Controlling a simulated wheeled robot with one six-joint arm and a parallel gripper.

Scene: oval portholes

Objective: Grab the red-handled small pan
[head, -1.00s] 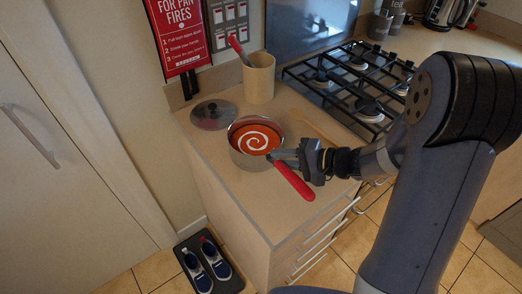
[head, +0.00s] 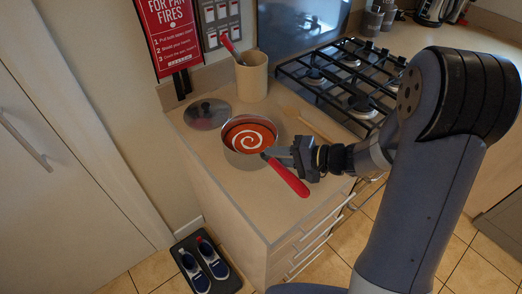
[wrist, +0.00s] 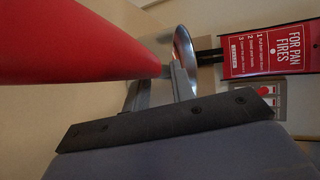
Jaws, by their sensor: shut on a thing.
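The small metal pan (head: 243,160) is on the worktop near its front corner. It holds red soup (head: 250,137) with a white swirl. Its red handle (head: 289,178) points to the lower right in the head view. My gripper (head: 274,155) is shut on the pan where the handle meets it, coming from the right. In the wrist view the red handle (wrist: 75,48) fills the upper left, and part of the pan's rim (wrist: 184,62) shows beyond my fingers (wrist: 168,86). The exact contact is partly hidden.
A glass lid (head: 207,114) lies left behind the pan, with a utensil pot (head: 252,78) behind. A wooden spoon (head: 308,124) lies on the right, before the gas hob (head: 340,82). Shoes on a mat (head: 178,250) are on the floor.

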